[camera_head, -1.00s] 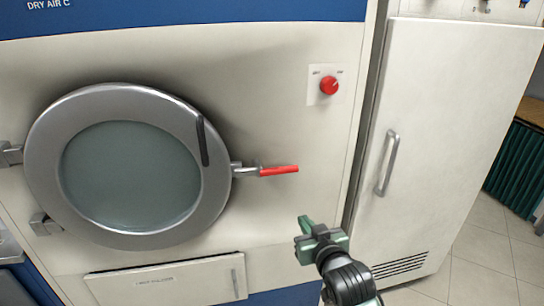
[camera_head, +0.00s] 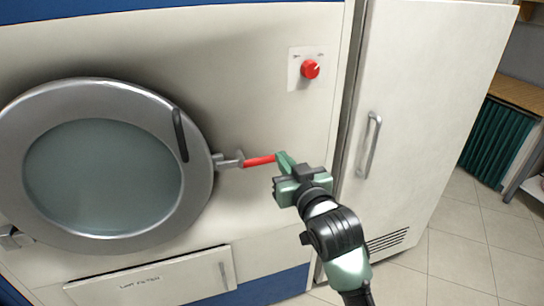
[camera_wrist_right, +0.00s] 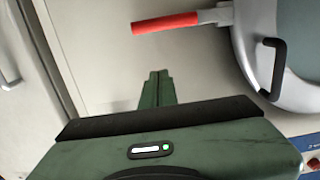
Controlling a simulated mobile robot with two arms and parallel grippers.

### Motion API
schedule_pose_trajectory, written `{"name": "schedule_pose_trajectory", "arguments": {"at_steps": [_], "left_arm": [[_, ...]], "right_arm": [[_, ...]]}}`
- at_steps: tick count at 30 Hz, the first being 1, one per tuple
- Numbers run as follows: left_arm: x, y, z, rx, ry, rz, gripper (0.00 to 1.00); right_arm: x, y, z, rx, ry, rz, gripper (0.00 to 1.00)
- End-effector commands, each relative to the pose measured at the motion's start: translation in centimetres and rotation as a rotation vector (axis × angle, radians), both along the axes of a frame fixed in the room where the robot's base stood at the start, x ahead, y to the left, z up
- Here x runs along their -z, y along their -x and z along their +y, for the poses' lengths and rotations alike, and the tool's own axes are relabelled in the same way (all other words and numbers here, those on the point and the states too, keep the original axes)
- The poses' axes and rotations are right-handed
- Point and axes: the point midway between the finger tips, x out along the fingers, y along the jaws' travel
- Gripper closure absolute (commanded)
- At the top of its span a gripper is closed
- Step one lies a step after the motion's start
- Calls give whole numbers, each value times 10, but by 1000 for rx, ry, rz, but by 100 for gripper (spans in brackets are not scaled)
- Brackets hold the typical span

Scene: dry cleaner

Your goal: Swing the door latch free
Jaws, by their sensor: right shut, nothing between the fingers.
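The door latch (camera_head: 258,161) is a red handle on a metal pivot at the right rim of the round dryer door (camera_head: 195,195). It points sideways to the right. In the right wrist view the red latch handle (camera_wrist_right: 165,23) lies beyond the fingertips, with a gap showing between them. My left gripper is not in view.
A red knob (camera_head: 310,69) sits on the panel above the latch. A black door handle (camera_head: 180,135) is on the door rim. A white cabinet (camera_head: 425,100) with a bar handle stands close on the right. A lint filter flap (camera_head: 150,280) is below the door.

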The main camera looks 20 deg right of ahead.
Motion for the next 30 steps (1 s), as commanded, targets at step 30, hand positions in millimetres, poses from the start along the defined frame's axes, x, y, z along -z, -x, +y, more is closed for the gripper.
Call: {"name": "schedule_pose_trajectory", "arguments": {"at_steps": [30], "left_arm": [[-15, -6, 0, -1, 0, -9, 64]], "right_arm": [[43, -78, 3, 1, -1, -1, 100]]}}
